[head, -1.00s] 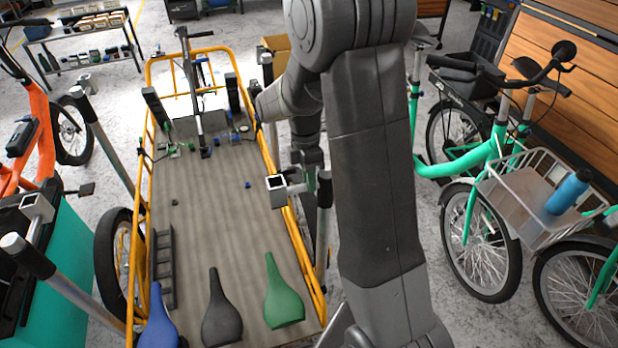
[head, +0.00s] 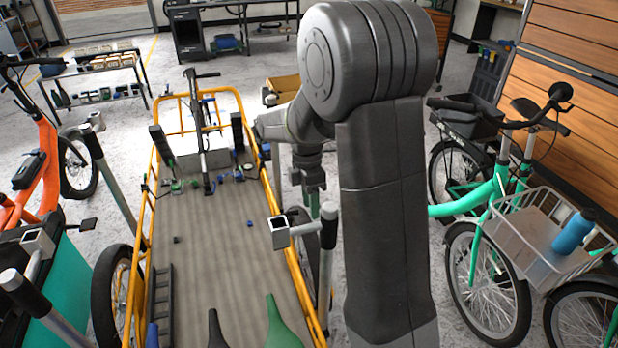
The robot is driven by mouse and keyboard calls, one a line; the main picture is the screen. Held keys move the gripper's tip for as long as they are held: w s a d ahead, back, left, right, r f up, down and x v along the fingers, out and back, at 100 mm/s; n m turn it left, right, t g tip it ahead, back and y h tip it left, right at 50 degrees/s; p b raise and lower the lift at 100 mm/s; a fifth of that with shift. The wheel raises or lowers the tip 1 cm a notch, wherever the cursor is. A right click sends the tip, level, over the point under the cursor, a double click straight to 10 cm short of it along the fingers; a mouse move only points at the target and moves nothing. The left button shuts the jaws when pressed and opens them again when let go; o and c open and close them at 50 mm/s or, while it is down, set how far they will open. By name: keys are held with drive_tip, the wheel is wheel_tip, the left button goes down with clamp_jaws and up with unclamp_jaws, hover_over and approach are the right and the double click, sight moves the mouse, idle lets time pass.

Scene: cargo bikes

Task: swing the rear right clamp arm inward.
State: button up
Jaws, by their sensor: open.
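The nearer right clamp arm (head: 300,228), which I take for the rear right one, is a short grey bar with a square tubular end. My arm's large links hide the area right of the post.
The cargo bed (head: 225,265) has a yellow tube frame. Green (head: 281,325) and black (head: 214,330) saddles lie at its near end. Other clamp posts stand at left (head: 110,180) and near left (head: 45,310). A teal bike (head: 480,200) with a basket stands at right.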

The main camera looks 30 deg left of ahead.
sight(313, 224)
wheel_tip(313, 224, up, 8)
drive_tip(key=w+a, duration=0.1)
drive_tip(key=shift+a+r, duration=0.2)
drive_tip(key=shift+f, duration=0.15)
idle(0.3)
drive_tip(key=f, duration=0.4)
drive_tip(key=s+d+f, duration=0.1)
drive_tip(key=f, duration=0.4)
drive_tip(key=d+f, duration=0.1)
drive_tip(key=f, duration=0.3)
drive_tip(key=shift+s+f, duration=0.15)
drive_tip(key=shift+s, duration=0.15)
drive_tip(key=shift+d, duration=0.15)
drive_tip(key=m, duration=0.1)
drive_tip(key=w+m, duration=0.1)
drive_tip(key=m, duration=0.1)
drive_tip(key=shift+a+y, duration=0.3)
drive_tip(key=shift+a, duration=0.1)
idle(0.9)
drive_tip(key=shift+p, duration=0.35)
